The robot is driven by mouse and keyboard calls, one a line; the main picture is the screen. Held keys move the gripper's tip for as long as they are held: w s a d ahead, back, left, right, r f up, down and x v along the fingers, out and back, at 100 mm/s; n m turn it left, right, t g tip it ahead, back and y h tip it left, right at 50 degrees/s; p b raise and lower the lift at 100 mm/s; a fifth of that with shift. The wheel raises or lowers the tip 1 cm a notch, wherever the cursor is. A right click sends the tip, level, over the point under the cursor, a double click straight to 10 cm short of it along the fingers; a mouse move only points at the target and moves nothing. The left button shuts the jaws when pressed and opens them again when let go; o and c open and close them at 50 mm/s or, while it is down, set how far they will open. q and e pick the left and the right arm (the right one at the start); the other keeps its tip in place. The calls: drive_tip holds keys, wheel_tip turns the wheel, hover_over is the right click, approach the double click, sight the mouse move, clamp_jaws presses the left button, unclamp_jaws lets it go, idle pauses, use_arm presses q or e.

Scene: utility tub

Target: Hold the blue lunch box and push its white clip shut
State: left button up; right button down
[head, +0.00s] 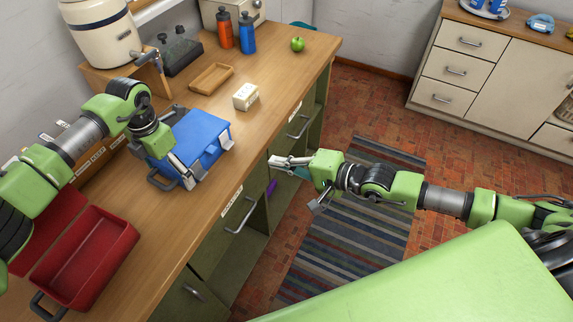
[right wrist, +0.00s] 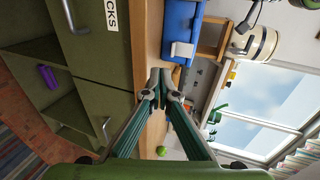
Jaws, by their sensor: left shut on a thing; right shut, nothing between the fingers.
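The blue lunch box (head: 203,133) stands on the wooden counter near its front edge. It also shows at the top of the right wrist view (right wrist: 182,18). Its white clip (right wrist: 181,50) is on the side facing my right arm; a white bit of it shows at the box's right side in the head view (head: 228,144). I cannot tell how far the clip stands out. My left gripper (head: 186,173) is shut on the lunch box at its near left side. My right gripper (head: 274,162) is shut and empty, off the counter's front edge, apart from the box and clip.
A red box (head: 96,243) lies left on the counter. A white block (head: 246,96), a wooden tray (head: 212,78), orange (head: 225,30) and blue (head: 248,34) bottles and a green apple (head: 298,44) stand further back. Open air lies between the counter front and my right arm.

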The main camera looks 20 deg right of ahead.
idle(0.4)
use_arm(q)
drive_tip(key=o, duration=1.2)
